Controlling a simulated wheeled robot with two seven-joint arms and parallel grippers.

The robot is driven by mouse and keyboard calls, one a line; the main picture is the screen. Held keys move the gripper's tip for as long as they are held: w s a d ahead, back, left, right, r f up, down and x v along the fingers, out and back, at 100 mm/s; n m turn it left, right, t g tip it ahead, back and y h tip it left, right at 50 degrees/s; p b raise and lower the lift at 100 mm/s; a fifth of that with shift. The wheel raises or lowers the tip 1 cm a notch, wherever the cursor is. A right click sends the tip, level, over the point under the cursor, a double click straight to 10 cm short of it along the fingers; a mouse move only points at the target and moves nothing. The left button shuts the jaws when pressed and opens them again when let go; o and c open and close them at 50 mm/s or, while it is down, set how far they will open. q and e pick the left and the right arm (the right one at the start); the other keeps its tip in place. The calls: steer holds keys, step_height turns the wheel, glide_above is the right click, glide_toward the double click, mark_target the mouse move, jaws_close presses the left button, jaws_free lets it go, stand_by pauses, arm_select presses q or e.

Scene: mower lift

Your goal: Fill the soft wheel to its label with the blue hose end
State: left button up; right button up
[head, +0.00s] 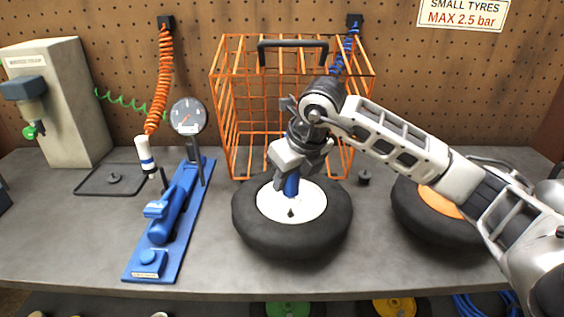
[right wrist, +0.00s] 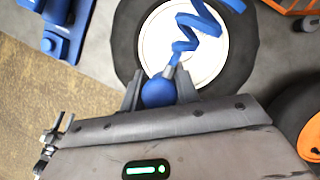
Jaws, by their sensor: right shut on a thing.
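A black tyre (head: 295,243) with a white hub (head: 312,205) lies flat on the bench in front of the orange cage. A short dark valve stub (head: 291,212) shows on the hub. My right gripper (head: 291,180) is shut on the blue hose end (head: 291,187), above the hub and just behind the stub in the picture. In the right wrist view the blue hose end (right wrist: 158,92) sits between the fingers, with blue coils across the white hub (right wrist: 190,60). I cannot tell whether it touches the valve. My left gripper is not in view.
An orange wire cage (head: 240,110) stands behind the tyre. A blue foot pump (head: 165,215) with a round gauge (head: 187,116) and an orange hose (head: 165,80) are left. A second tyre with orange hub (head: 440,202) is right, partly behind my arm. A sign (head: 462,14) reads MAX 2.5 bar.

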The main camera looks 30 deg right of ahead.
steer(key=shift+w+d+r+m, duration=0.15)
steer(key=shift+w+d+m, duration=0.1)
steer(key=shift+m, duration=0.15)
steer(key=shift+s+f+b, duration=0.1)
steer(key=shift+f+b, duration=0.7)
steer(key=shift+f, duration=0.15)
step_height(320, 180, down, 3)
steer(key=shift+f+b, duration=0.2)
steer(key=shift+b, duration=0.95)
steer(key=shift+f, duration=0.15)
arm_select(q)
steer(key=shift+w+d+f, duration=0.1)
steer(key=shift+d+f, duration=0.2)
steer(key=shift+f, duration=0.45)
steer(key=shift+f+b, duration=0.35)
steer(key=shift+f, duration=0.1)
